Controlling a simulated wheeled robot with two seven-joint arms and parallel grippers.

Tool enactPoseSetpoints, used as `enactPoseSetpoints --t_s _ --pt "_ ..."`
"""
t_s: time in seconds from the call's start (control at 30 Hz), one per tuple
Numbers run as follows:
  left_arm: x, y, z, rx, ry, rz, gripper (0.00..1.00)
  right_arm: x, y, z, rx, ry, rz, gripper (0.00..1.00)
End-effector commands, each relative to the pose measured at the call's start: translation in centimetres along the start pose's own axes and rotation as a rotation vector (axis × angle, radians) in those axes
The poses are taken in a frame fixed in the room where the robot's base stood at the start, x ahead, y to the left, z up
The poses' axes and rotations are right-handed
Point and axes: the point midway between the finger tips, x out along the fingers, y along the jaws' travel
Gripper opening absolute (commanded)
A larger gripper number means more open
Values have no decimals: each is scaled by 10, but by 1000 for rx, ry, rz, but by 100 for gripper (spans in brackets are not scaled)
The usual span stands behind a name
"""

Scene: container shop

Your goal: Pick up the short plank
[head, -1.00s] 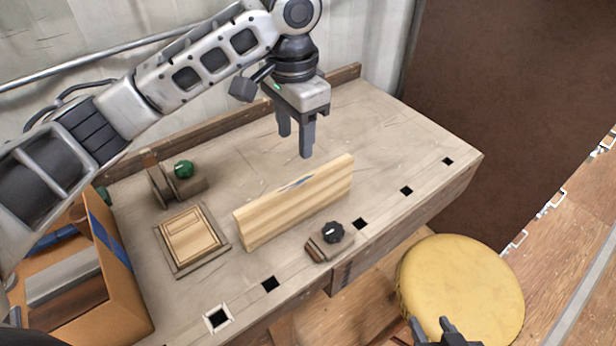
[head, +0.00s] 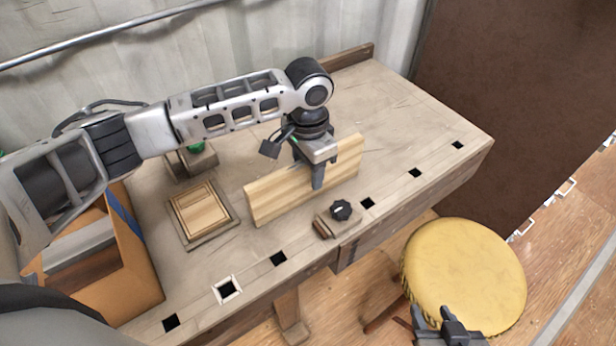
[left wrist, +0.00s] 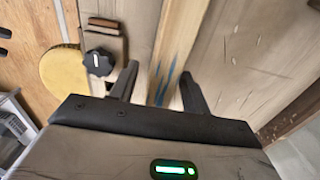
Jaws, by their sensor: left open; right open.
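The short plank (head: 275,197) is a pale wooden board standing on its long edge on the workbench. My left gripper (head: 316,180) is over its right half, pointing down, with one finger showing in front of the plank's near face. In the left wrist view the plank's top edge (left wrist: 175,45) runs between the two open fingers of the left gripper (left wrist: 158,88), with a gap on each side. A bluish mark shows on that edge. My right gripper (head: 440,322) is open and empty at the bottom right, in front of the yellow stool.
A clamp with a black knob (head: 341,210) sits at the bench's front edge, close to the plank. A framed wooden panel (head: 201,209) lies left of it. A cardboard box (head: 140,262) stands at the left. A yellow round stool (head: 465,265) is at the right. The bench's right end (head: 410,115) is clear.

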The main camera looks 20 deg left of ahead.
Motion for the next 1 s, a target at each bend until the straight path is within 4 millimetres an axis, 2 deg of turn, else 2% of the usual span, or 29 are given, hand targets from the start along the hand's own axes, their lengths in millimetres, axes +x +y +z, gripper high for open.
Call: enactPoseSetpoints --t_s 0.1,0.33,0.37,0.5,0.53,0.87,1.0 --pt "10 0 0 1 -1 -1 47 0 0 0 0 0 1 42" --pt "12 0 0 1 0 -1 47 0 0 2 0 -3 1 42" --pt "11 0 0 1 0 -1 42 0 0 2 0 -4 1 42" --pt "11 0 0 1 0 -1 3 -1 0 4 1 -7 1 42" --pt "11 0 0 1 0 -1 0 -1 0 4 1 -8 1 42" --pt "9 0 0 1 3 -1 0 -1 0 5 3 -10 2 42" --pt "0 0 -1 1 5 -1 0 0 0 6 4 -11 2 42"
